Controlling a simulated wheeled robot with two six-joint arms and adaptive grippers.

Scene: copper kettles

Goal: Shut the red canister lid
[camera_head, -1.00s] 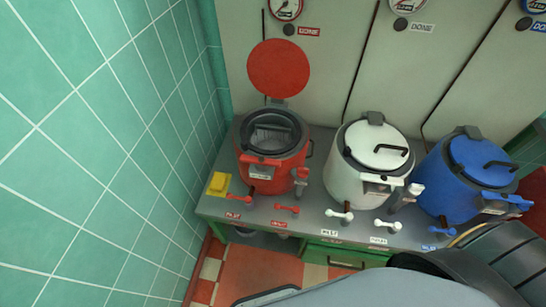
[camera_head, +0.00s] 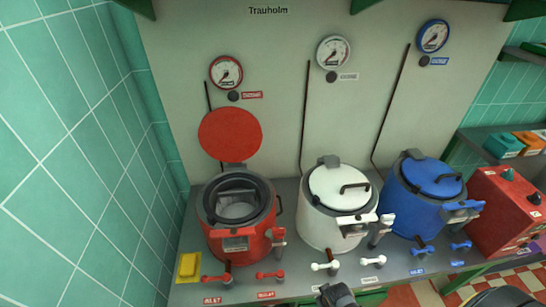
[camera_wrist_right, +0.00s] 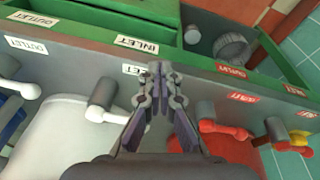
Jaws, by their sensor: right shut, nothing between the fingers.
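The red canister (camera_head: 240,222) stands at the left of the bench, its mouth open and its dark rim and pale inside showing. Its round red lid (camera_head: 230,134) stands raised behind the mouth on a hinge (camera_head: 233,168). The canister also shows in the right wrist view (camera_wrist_right: 230,148), partly cut off. My right gripper (camera_wrist_right: 160,72) is shut and empty above the bench's front edge, by the white canister's taps. A dark part of it shows at the bottom of the head view (camera_head: 337,294), apart from the red canister. My left gripper is not in view.
The white canister (camera_head: 322,225) and blue canister (camera_head: 408,208) have their lids down. Small red taps (camera_head: 270,275) and white taps (camera_head: 325,266) line the bench front. A yellow block (camera_head: 189,265) sits at the left. A tiled wall (camera_head: 75,160) bounds the left side.

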